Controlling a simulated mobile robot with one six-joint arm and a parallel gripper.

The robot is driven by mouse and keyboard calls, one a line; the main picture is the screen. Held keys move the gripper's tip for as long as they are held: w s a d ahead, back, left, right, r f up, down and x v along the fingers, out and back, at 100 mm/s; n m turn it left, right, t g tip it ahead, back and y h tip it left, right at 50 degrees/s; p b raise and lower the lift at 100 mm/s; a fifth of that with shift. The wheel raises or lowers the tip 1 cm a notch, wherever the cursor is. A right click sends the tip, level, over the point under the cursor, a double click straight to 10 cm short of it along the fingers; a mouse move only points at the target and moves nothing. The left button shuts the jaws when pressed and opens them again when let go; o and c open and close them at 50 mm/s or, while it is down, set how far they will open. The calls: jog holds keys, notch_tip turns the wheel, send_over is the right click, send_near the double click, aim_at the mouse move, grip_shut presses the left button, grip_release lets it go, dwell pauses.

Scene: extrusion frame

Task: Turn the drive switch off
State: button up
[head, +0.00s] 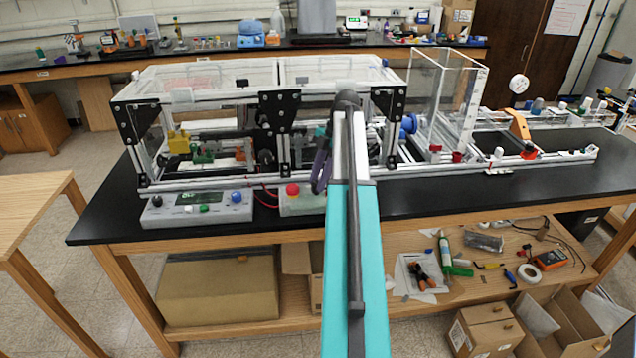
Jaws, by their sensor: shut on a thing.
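A light grey control box (292,206) with a red button (293,190) sits at the bench's front edge, below the extrusion frame. My arm covers the right part of this box. My gripper (316,188) shows as a dark, purplish shape just left of the arm, low over the box and right of the red button. It is shut at the place of the drive switch. The switch itself and the fingertips' contact are hidden or too small to make out, so the switch's position cannot be told.
A second control box (197,208) with a display and several knobs stands to the left. The extrusion frame (150,190) with clear panels rises close behind both boxes. Red and black cables run by the boxes. A lower shelf (400,322) holds tools and cardboard boxes.

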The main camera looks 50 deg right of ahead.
aim_at(313, 184)
jog(key=shift+n, duration=0.5)
jog(key=o, duration=1)
jog(key=shift+o, duration=0.2)
jog(key=shift+r, duration=0.15)
jog(key=shift+r+b, duration=0.5)
jog(key=shift+r, duration=0.25)
jog(key=shift+r+p, duration=0.95)
jog(key=shift+p, duration=0.1)
jog(key=s+a+r+p, duration=0.1)
jog(key=s+a+p, duration=0.4)
jog(key=s+a, duration=0.5)
jog(key=shift+s+a+r, duration=0.15)
jog(key=shift+s+a, duration=0.1)
jog(key=shift+s, duration=0.8)
jog(key=shift+w, duration=0.1)
